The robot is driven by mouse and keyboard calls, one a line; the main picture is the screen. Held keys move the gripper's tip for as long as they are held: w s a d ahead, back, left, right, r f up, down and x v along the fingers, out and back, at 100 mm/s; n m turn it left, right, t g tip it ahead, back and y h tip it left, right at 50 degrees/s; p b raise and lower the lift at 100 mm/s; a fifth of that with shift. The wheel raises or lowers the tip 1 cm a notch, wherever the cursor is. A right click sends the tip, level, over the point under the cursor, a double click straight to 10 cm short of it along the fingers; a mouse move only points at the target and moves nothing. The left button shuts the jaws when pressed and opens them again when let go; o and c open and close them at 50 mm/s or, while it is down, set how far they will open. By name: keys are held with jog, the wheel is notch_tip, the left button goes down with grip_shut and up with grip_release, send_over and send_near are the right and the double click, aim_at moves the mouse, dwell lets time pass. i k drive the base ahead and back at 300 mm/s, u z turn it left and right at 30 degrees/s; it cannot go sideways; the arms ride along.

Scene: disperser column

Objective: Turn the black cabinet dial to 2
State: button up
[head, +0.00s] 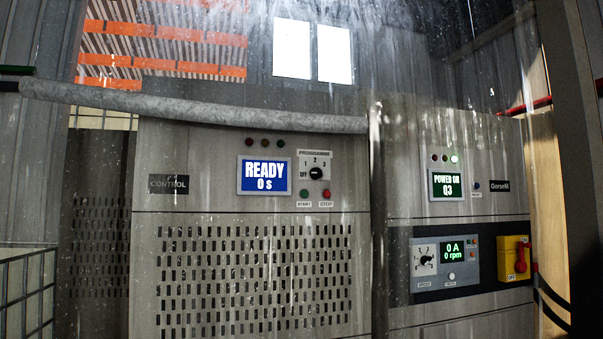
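The black dial (316,173) sits on a white plate marked PROGRAMME on the grey control cabinet (215,220) in the head view. The labels OFF, 1, 2 and 3 run around it, with OFF at its left and 2 at the top. Its pointer seems to be toward OFF, but it is too small to be sure. The blue display (264,177) left of the dial reads READY 0 s. My gripper is not in view.
A green start button (304,192) and a red stop button (326,193) sit just below the dial. A grey pipe (190,105) crosses above.

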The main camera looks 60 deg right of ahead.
aim_at(315, 172)
jog(key=u, duration=0.1)
jog(key=k, duration=0.6)
jog(key=z, duration=1.15)
jog(key=i, duration=0.8)
jog(key=u, duration=0.2)
